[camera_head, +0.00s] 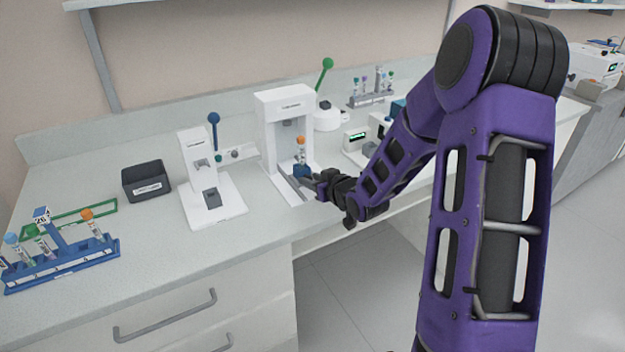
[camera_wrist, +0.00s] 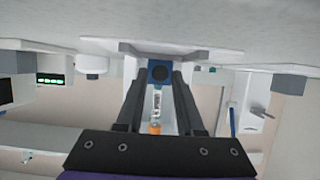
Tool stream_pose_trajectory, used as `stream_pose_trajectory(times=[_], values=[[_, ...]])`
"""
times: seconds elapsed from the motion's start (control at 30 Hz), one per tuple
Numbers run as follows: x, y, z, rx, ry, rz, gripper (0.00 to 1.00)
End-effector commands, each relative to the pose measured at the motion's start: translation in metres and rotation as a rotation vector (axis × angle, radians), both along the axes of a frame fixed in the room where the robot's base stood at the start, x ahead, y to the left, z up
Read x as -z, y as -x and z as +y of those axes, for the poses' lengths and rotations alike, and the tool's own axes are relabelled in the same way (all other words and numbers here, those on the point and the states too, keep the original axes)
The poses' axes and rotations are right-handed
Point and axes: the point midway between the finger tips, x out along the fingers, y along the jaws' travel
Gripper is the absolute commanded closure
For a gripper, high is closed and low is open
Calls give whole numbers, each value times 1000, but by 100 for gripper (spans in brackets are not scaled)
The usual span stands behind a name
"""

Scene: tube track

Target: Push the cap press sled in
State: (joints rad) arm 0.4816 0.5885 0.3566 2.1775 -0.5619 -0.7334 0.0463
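The cap press (camera_head: 287,125) is a white stand on the bench with an overhead head and a base reaching to the front. Its sled is a small blue block (camera_head: 301,171) low in the opening, carrying an upright clear tube with an orange cap (camera_head: 300,143). My gripper (camera_head: 313,182) is low in front of the press, at the sled's height. In the wrist view, which is upside down, its two dark fingers (camera_wrist: 162,80) are apart and the blue block shows between their tips. The tube and orange cap show beyond. Whether the fingers touch the block is unclear.
Left of the press stand a white device with a blue-knobbed lever (camera_head: 212,165), a dark box (camera_head: 146,180) and a blue tube rack (camera_head: 62,264). A green-knobbed device (camera_head: 328,115) and a small green-display unit (camera_head: 356,140) stand behind and to the right.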

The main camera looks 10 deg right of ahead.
Motion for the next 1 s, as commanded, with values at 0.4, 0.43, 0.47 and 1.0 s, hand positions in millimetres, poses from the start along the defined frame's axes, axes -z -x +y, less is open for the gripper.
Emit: stream_pose_trajectory(times=[0.4,0.43,0.47,1.0], values=[[0,0,0,0,0,0,100],[0,0,0,0,0,0,100],[0,0,0,0,0,0,100],[0,0,0,0,0,-1,100]])
